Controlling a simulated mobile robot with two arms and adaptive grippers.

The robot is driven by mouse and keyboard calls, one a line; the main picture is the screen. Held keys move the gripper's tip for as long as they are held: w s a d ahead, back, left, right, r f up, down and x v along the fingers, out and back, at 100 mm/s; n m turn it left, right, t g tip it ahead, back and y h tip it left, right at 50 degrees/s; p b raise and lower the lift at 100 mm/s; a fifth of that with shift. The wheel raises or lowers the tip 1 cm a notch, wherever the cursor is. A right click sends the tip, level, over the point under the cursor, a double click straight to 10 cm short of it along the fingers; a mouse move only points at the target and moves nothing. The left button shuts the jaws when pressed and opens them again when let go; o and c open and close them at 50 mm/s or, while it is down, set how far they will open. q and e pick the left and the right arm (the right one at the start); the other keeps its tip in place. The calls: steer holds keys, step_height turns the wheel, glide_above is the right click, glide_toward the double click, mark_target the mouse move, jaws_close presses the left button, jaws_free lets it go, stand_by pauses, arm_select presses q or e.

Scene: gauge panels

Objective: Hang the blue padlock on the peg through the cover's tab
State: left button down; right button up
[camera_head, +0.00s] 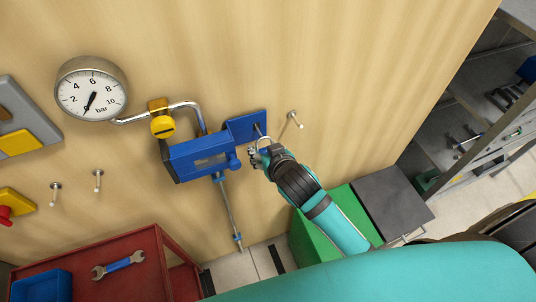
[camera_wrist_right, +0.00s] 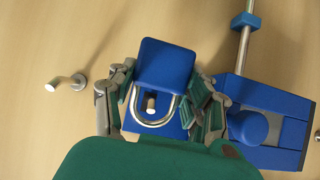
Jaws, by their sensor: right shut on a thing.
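The blue padlock (camera_wrist_right: 166,62) is between the fingers of my right gripper (camera_wrist_right: 162,103), which is shut on it. Its silver shackle (camera_wrist_right: 176,111) loops away from the body, and the tip of the peg (camera_wrist_right: 151,103) shows inside the loop. I cannot tell how far the peg reaches through. Behind the shackle is the cover's blue tab (camera_head: 243,126). The blue cover (camera_head: 197,158) with a round knob is beside it. In the head view my right gripper (camera_head: 259,154) is just below the peg (camera_head: 257,128), and it mostly hides the padlock. My left gripper is not in view.
A bare wall peg (camera_head: 294,117) sticks out right of the tab. A gauge (camera_head: 91,88) and a yellow valve knob (camera_head: 162,126) are to the left. A red cart (camera_head: 152,247) holds a wrench (camera_head: 118,264). A green box (camera_head: 330,225) stands below my right arm.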

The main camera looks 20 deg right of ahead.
steer(key=shift+w+f, duration=0.3)
steer(key=shift+w, duration=0.5)
steer(key=shift+w+f, duration=0.25)
steer(key=shift+w, duration=0.55)
steer(key=o, duration=1.3)
